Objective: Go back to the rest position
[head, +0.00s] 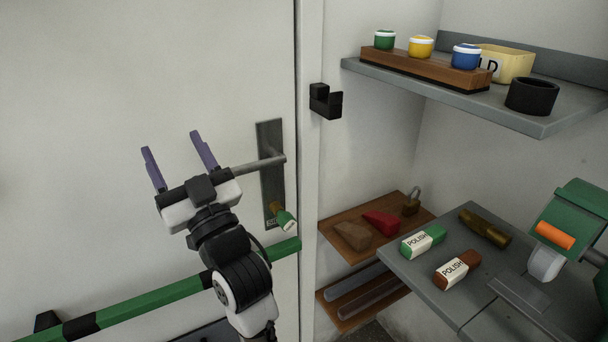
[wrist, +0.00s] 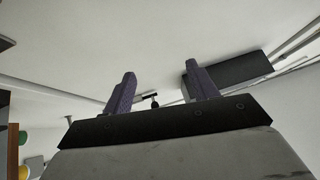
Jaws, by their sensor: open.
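My gripper (head: 180,160) is raised in front of the pale door in the head view, pointing up. Its two purple fingers stand wide apart with nothing between them. In the wrist view the fingers (wrist: 160,88) are also apart and empty, with the pale ceiling behind them. The door's lever handle (head: 258,165) on its dark plate is just right of my gripper. The picture does not settle whether they touch.
A green bar (head: 150,300) crosses the door low down. At right are an upper shelf (head: 540,125) with colored jars, a grey surface (head: 400,272) with two polish boxes, and wooden shelves (head: 335,230). A black bracket (head: 325,101) sticks out from the door frame.

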